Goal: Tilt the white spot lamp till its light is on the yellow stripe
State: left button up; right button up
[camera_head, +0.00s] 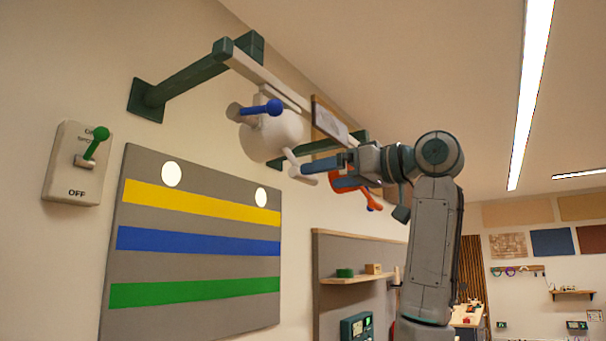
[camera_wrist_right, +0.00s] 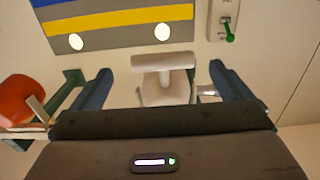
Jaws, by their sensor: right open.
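The white spot lamp (camera_head: 272,137) hangs under a rail on the wall. Its white crossbar handle (camera_wrist_right: 163,62) lies between the fingers of my right gripper (camera_head: 322,172), with gaps at both sides in the wrist view. The right gripper is open and grips nothing. The lamp's body (camera_wrist_right: 166,92) shows just behind the handle. The yellow stripe (camera_head: 200,203) crosses the top of the grey wall board. Two round light spots, left (camera_head: 171,174) and right (camera_head: 261,196), lie at or just above its upper edge. I cannot tell which comes from the white lamp. My left gripper is out of view.
An orange lamp (camera_head: 346,193) hangs close beside my right gripper. A blue handle (camera_head: 261,107) juts out by the white lamp. The green rail bracket (camera_head: 185,80) is above. Blue (camera_head: 200,242) and green (camera_head: 200,288) stripes run below. A green-lever switch box (camera_head: 70,180) is at left.

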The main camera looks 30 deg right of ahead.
aim_at(308, 177)
jog(key=p+x, duration=0.1)
jog(key=x, duration=0.4)
jog(key=shift+a+r+p, duration=0.15)
jog(key=shift+a+p, duration=0.1)
jog(key=shift+p, duration=0.1)
jog(key=shift+w+a, duration=0.15)
jog(key=shift+w, duration=0.5)
jog(key=shift+c, duration=0.5)
